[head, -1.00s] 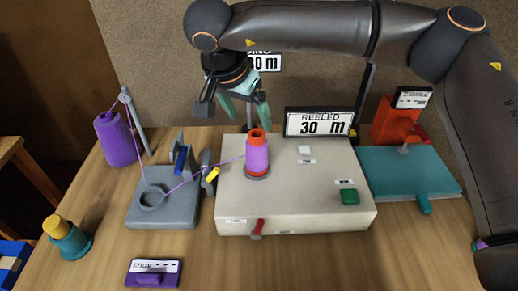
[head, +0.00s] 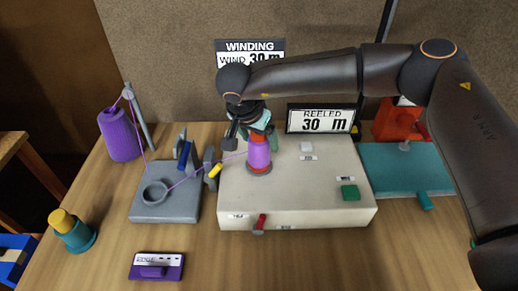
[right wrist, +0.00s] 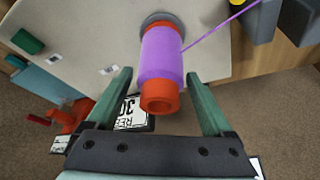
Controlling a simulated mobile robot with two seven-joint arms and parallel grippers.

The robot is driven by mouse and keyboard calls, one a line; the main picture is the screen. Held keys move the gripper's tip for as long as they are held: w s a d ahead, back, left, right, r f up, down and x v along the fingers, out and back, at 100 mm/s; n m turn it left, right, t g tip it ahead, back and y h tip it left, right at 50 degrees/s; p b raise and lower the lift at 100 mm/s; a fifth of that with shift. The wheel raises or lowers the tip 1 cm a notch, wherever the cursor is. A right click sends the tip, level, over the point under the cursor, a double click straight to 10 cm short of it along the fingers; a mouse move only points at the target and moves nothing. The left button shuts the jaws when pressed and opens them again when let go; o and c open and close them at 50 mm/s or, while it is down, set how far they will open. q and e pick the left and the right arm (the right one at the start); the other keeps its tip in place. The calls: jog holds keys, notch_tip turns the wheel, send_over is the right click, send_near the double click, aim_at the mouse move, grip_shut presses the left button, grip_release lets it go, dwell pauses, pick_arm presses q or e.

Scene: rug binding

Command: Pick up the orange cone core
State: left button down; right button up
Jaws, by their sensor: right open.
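The orange cone core (right wrist: 160,97) is wound with purple thread (right wrist: 162,55) and stands upright on the grey spindle base of the beige winding machine (head: 330,200). In the head view the purple-wound core (head: 259,155) shows below my right gripper (head: 257,130), which hides its orange top. In the right wrist view my right gripper (right wrist: 160,105) is open, with one green finger on each side of the core's orange end. Gaps show between the fingers and the core. A purple thread still runs from the core to the guide. My left gripper is not in view.
A grey guide block (head: 165,205) with a ring and posts stands left of the machine, fed by a purple cone (head: 119,135). A REELED 30 m sign (head: 320,118) stands behind. A teal plate (head: 400,170) lies at right, and a purple label holder (head: 156,266) at front left.

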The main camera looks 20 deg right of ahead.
grip_shut()
dwell(0.6)
